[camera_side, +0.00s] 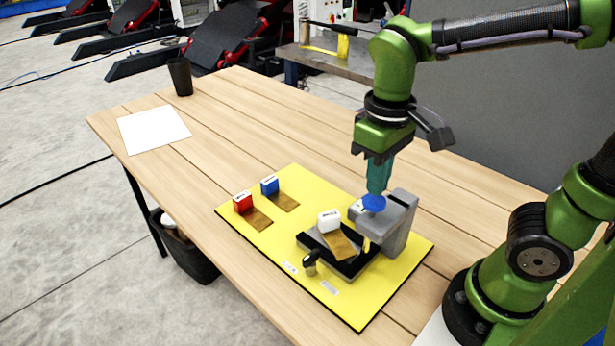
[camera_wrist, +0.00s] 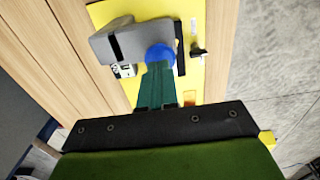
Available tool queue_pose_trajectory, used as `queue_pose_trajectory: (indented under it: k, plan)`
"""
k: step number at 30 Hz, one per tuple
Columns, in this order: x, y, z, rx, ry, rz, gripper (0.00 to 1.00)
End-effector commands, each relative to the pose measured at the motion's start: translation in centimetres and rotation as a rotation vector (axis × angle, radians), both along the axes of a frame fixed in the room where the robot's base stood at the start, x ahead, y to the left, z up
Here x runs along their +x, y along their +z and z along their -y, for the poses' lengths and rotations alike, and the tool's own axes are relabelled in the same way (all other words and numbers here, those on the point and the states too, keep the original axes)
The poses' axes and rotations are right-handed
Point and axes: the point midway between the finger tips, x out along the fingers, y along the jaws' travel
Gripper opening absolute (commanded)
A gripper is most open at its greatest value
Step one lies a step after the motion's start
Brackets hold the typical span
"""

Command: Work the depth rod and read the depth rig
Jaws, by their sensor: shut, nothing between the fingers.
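The depth rig stands on a yellow board (camera_side: 310,285). It has a grey angled housing (camera_side: 398,222) with a round blue cap (camera_side: 374,203) at its top, probably the depth rod's head. A black tilted cradle (camera_side: 350,268) beside it holds a white-topped block with a brown plate (camera_side: 338,243). My gripper (camera_side: 378,190) is shut and empty, its teal fingertips at the blue cap, touching or just above it. In the wrist view the fingertips (camera_wrist: 159,68) overlap the blue cap (camera_wrist: 158,53) beside the housing (camera_wrist: 120,42). The rod below the cap is hidden.
A red block (camera_side: 242,202) and a blue block (camera_side: 269,185), each with a brown plate, lie on the board's left part. A black knob (camera_side: 310,260) stands at the cradle's front. White paper (camera_side: 153,129) and a black cup (camera_side: 180,77) are far left; the table between is clear.

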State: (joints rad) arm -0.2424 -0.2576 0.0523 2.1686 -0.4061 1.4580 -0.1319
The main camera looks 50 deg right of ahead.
Motion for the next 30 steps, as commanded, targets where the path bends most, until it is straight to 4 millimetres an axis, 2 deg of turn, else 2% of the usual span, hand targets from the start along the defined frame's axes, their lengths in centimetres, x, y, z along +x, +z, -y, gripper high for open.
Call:
queue_pose_trajectory:
  k: [17,23,30]
  plan:
    - [0.0,-3.3,0.0,-0.001,0.0,-0.002,0.0]
    - [0.0,-3.0,0.0,0.0,0.0,-0.001,0.0]
    - [0.1,-0.8,0.0,0.0,0.0,0.002,0.0]
